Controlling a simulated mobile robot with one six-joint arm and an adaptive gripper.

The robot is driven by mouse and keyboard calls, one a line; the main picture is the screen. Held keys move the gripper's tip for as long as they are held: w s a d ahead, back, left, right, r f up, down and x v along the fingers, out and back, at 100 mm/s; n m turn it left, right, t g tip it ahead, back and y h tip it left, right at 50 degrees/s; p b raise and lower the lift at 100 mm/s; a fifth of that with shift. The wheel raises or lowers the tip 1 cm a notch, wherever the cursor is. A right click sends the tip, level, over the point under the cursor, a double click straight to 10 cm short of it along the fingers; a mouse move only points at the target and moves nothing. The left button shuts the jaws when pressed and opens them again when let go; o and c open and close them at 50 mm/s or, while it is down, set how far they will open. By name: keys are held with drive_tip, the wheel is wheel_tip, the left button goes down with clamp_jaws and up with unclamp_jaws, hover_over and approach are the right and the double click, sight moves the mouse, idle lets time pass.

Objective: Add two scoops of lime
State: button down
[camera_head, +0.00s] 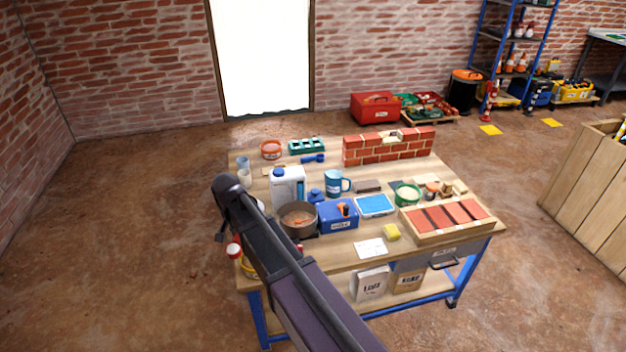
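A dark pot (298,221) holding a reddish-brown mix stands on the workbench, left of a blue box (337,216). A green bowl (407,195) of pale powder stands right of centre; I cannot tell whether it is lime. A small blue scoop-like tool (313,159) lies at the back of the bench. A white bag (371,284) with dark lettering, too small to read surely, stands on the lower shelf beside a brown bag (408,280). My dark arm crosses the front left of the bench and hides part of it. My gripper is not visible.
A small brick wall (390,147) stands at the back of the bench. A white jug (287,187), blue mug (335,183), blue tray (375,205), wooden brick tray (447,219), yellow sponge (391,232) and white card (370,249) crowd the top. Open floor surrounds the bench.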

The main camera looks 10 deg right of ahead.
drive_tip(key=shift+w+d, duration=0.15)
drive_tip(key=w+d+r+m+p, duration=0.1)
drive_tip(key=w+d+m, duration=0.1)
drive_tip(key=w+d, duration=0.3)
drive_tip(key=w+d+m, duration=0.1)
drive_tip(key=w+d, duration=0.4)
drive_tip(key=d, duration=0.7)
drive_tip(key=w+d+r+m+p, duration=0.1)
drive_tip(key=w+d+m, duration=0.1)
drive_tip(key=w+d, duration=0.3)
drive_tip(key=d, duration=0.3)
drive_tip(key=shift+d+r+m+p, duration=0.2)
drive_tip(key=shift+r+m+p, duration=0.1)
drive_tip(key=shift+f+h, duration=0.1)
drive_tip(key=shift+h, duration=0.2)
